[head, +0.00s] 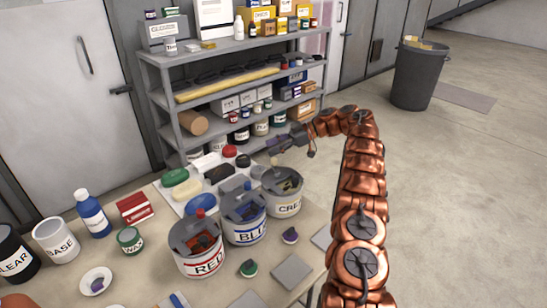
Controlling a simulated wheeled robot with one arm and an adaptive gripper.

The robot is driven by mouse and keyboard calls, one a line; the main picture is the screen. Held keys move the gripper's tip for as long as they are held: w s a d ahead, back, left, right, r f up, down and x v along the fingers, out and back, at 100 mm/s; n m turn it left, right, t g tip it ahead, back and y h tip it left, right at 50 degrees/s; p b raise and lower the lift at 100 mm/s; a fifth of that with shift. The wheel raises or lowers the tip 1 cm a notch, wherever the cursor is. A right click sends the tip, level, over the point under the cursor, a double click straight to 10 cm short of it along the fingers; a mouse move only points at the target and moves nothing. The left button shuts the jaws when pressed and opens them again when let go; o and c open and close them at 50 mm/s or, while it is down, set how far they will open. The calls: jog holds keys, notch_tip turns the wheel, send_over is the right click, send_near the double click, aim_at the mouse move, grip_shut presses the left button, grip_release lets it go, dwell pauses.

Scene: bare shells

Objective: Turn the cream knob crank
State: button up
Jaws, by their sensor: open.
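The can marked CREAM (284,207) stands on the table, rightmost in a row of three open cans. A small cream knob (258,172) shows at its upper left rim; the crank under it is too small to make out clearly. My gripper (273,149) is open, above and behind the cream can, apart from the knob. Its jaws point left and down, and nothing shows between them.
The can marked BLUE (244,231) and the can marked RED (201,263) stand to the left, each with a coloured knob. Bottles and lids crowd the table. A loaded shelf (150,92) stands behind.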

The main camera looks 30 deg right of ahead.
aim_at(274, 159)
jog(key=shift+r, duration=2.1)
